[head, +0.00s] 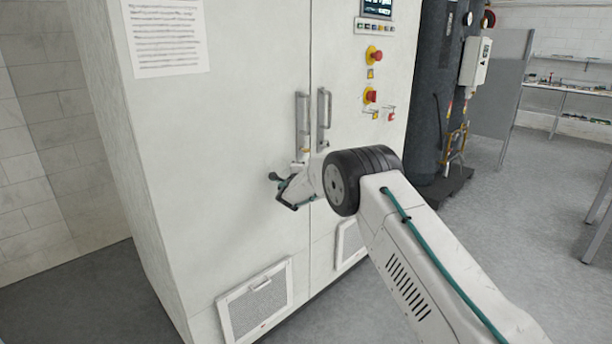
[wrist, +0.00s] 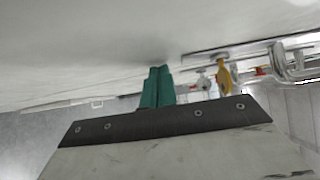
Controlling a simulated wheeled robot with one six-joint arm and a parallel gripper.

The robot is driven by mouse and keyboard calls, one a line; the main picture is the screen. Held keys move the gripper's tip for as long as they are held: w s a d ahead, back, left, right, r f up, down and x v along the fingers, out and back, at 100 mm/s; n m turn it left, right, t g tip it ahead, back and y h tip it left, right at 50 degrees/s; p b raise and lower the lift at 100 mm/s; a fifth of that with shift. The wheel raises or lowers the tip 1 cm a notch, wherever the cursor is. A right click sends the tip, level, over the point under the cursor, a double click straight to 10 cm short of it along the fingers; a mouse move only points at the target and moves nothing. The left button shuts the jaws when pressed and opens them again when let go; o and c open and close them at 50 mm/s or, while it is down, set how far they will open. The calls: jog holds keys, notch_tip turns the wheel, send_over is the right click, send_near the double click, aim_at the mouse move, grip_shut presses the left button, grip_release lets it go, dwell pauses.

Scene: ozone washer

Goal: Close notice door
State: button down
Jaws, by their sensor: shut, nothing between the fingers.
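The notice door (head: 215,130) is the left door of the tall white cabinet, with a printed notice (head: 165,36) near its top. It looks flush with the right door (head: 350,95), and a thin seam runs between them. The notice door's vertical handle (head: 302,115) is by the seam. My gripper (head: 280,192) is in front of the notice door, below and left of its handle. In the wrist view my gripper (wrist: 158,87) has its green fingers together and empty, close to the white panel. I cannot tell whether they touch it.
The right door has its own handle (head: 324,108) and red emergency buttons (head: 372,54). A dark tank (head: 440,90) stands right of the cabinet. Vent grilles (head: 257,300) are low on the doors. The floor (head: 520,205) to the right is clear.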

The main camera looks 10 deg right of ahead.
jog(key=s, duration=1.3)
jog(key=s+d+f+m+g+h, duration=0.35)
jog(key=d+m, duration=0.25)
jog(key=m, duration=0.3)
jog(key=s+d+r+m+g+h, duration=0.1)
jog(key=s+d+r+m+g, duration=0.25)
jog(key=s+m, duration=0.35)
jog(key=s+d+r+m+g+h, duration=0.1)
jog(key=s+d+r+m+g, duration=0.15)
jog(key=s+d+m, duration=0.4)
jog(key=s+d+r+m+g+h, duration=0.1)
jog(key=s+d+r+m+g, duration=0.1)
jog(key=s+m+g, duration=0.4)
jog(key=s+a+r+m+y, duration=0.1)
jog(key=s+r+m+y, duration=0.2)
jog(key=s+m, duration=0.4)
jog(key=s+a+r+m+y, duration=0.2)
jog(key=s+m, duration=0.6)
jog(key=s, duration=1.2)
jog(key=s+a+r+m+y, duration=0.2)
jog(key=s+r+m+y, duration=0.3)
jog(key=s, duration=0.9)
jog(key=shift+a+m+y, duration=0.2)
jog(key=shift+m+y, duration=0.55)
jog(key=shift+m, duration=0.5)
